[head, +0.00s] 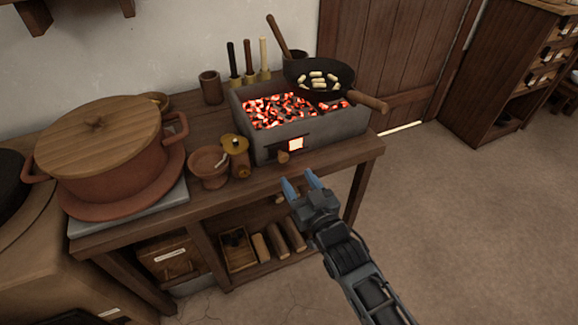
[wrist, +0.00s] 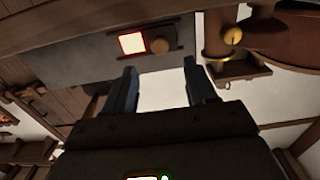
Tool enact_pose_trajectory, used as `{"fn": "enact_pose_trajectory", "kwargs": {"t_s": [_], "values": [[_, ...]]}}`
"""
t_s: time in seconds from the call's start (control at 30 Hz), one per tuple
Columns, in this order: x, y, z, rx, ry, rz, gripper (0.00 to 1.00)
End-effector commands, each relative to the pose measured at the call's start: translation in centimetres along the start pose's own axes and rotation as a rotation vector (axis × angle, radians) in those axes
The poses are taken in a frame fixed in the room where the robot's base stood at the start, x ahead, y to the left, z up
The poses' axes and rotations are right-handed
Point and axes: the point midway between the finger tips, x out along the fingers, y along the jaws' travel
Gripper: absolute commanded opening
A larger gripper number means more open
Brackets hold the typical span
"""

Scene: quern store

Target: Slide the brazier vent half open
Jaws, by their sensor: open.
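The grey brazier (head: 335,127) stands on the wooden bench, full of glowing coals. Its front face has a vent (head: 296,144) with a small glowing square opening. A round wooden knob (head: 283,157) sits left of the glow in the head view. The wrist view sees the front turned over, with the glowing vent (wrist: 131,43) left of the knob (wrist: 159,46). My gripper (head: 301,182) is open and empty, in front of the brazier and beyond the bench's front edge. In the wrist view its fingers (wrist: 159,66) point at the knob, apart from it.
A black pan (head: 320,88) rests on the brazier's right end, its handle (head: 369,103) reaching out to the right. A clay mortar (head: 208,168) and a brass-topped mill (head: 236,157) stand close left of the vent. A large lidded pot (head: 105,170) stands farther left. The floor at right is clear.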

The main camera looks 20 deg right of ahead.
Motion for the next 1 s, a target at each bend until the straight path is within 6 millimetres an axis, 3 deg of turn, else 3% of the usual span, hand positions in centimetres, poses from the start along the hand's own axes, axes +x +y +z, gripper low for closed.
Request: {"fn": "enact_pose_trajectory", "kwargs": {"t_s": [0.43,0.87,1.0], "values": [[6.2,0.0,0.0,-0.001,0.000,-0.001,0.56],[7.1,0.0,0.0,0.000,0.000,-0.001,0.56],[7.1,0.0,0.0,0.000,0.000,-0.001,0.43]]}}
